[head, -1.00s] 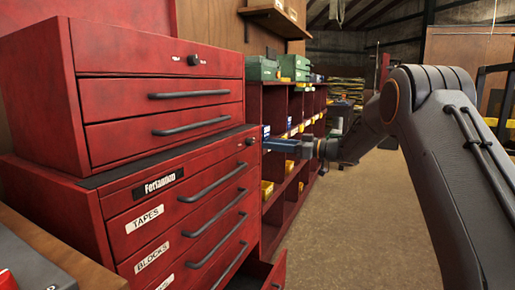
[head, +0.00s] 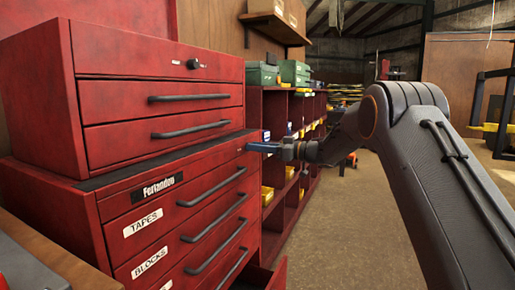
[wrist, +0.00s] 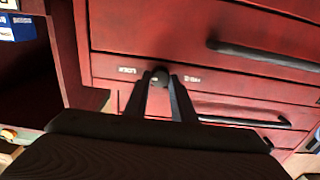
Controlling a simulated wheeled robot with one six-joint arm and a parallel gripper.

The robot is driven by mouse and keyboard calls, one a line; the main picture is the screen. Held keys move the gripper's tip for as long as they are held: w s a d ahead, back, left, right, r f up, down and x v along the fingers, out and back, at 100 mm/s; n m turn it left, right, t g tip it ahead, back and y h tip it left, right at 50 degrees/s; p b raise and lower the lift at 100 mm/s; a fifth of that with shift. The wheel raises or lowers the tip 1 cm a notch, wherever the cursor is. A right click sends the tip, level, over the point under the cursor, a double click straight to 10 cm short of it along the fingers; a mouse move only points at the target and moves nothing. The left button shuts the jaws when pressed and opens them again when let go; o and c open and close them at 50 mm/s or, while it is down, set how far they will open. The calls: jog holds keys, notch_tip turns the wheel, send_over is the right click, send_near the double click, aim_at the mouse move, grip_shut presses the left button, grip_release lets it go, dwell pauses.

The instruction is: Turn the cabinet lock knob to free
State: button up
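The red drawer cabinet (head: 115,235) has a lock knob (wrist: 160,76), a small dark round knob on its top drawer front, seen in the wrist view. A LOCK label stands on one side and a FREE label (wrist: 192,78) on the other. My gripper (wrist: 160,86) has its two dark fingers on either side of the knob, tips near the drawer face, with a narrow gap showing. Contact is not clear. In the head view my gripper (head: 250,147) reaches the cabinet's right end and hides this knob.
A smaller red chest (head: 160,75) with its own knob (head: 193,63) sits on top. A bottom drawer (head: 270,278) stands partly open. Red shelving (head: 300,115) with bins is behind. The floor (head: 350,230) to the right is clear.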

jog(key=shift+c, duration=0.9)
jog(key=shift+n, duration=0.3)
jog(key=shift+s+f+n+b, duration=0.1)
jog(key=shift+n+b, duration=0.4)
jog(key=shift+n, duration=3.8)
jog(key=shift+f+n+b, duration=0.1)
jog(key=shift+n+b, duration=0.4)
jog(key=shift+n, duration=3.8)
jog(key=o, duration=1.1)
jog(key=shift+c, duration=0.2)
